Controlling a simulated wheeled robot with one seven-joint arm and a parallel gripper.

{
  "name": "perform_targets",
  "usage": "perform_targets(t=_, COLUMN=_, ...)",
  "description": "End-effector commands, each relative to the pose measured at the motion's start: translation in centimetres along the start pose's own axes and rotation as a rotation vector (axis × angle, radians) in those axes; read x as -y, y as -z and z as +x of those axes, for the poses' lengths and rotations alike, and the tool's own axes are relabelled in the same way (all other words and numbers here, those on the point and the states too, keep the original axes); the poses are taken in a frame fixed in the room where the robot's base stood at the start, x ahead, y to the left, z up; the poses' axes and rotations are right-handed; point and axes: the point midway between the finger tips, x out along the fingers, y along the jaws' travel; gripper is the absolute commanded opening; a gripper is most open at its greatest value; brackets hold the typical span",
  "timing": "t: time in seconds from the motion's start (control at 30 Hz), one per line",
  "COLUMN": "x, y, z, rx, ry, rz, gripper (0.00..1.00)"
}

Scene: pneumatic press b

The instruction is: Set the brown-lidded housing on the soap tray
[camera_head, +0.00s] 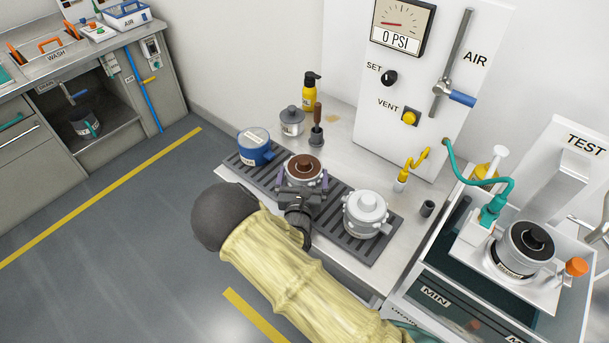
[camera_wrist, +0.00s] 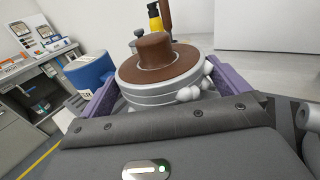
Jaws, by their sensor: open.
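The brown-lidded housing (camera_head: 303,167) is a silvery round body with a brown lid and knob. It stands upright on the dark ribbed rack (camera_head: 336,208) between a blue and a white housing. In the wrist view the housing (camera_wrist: 158,70) fills the middle, with white rounded lumps on its near right side. My gripper (camera_head: 303,184) is open, its purple fingers on either side of the housing; in the wrist view they flank it (camera_wrist: 162,92). I cannot tell whether they touch it. The housing's lower part is hidden by my gripper. I cannot tell which surface is the soap tray.
A blue pot (camera_head: 254,147) stands left of the housing, a white one (camera_head: 366,214) right. A yellow bottle (camera_head: 310,92), grey lidded pot (camera_head: 292,121) and brown-handled brush (camera_head: 318,124) stand behind. The gauge panel (camera_head: 425,80) rises at the back; the test tank (camera_head: 440,285) is right.

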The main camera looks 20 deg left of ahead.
Motion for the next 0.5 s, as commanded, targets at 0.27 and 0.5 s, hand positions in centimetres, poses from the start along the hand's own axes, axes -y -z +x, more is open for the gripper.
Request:
perform_targets(t=0.27, x=0.1, y=0.0, z=2.5, rx=0.001, ry=0.000, rz=-0.001, gripper=1.00)
perform_targets(t=0.5, x=0.1, y=0.0, z=2.4, rx=0.001, ry=0.000, rz=-0.001, gripper=1.00)
